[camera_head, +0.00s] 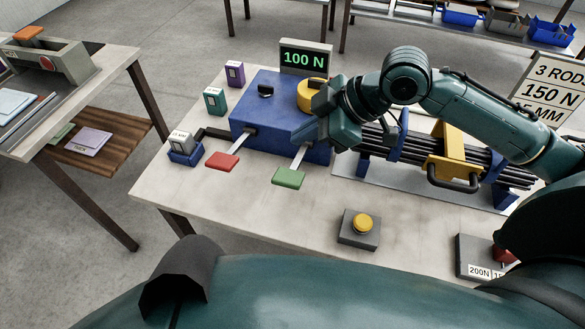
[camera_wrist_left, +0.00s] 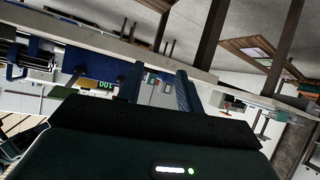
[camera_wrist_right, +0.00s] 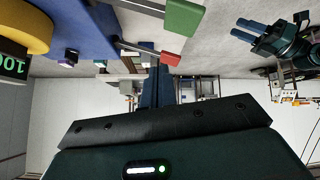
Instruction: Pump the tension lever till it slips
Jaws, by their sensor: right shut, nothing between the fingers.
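The blue machine box (camera_head: 262,100) stands on the bench with two levers at its front: one with a red pad (camera_head: 222,161), one with a green pad (camera_head: 288,178). Which is the tension lever, I cannot tell. A display (camera_head: 304,58) behind the box reads 100 N. My right gripper (camera_head: 299,135) is shut and empty over the front of the box, near the base of the green-pad lever; contact cannot be told. The right wrist view shows the green pad (camera_wrist_right: 184,17) and red pad (camera_wrist_right: 170,58).
Black rods (camera_head: 408,150) with a yellow clamp (camera_head: 447,160) extend right of the box. A yellow button (camera_head: 362,224) sits at the bench front. A sign (camera_head: 550,95) reads 150 N. A side table (camera_head: 95,70) is at left. The bench's front left is clear.

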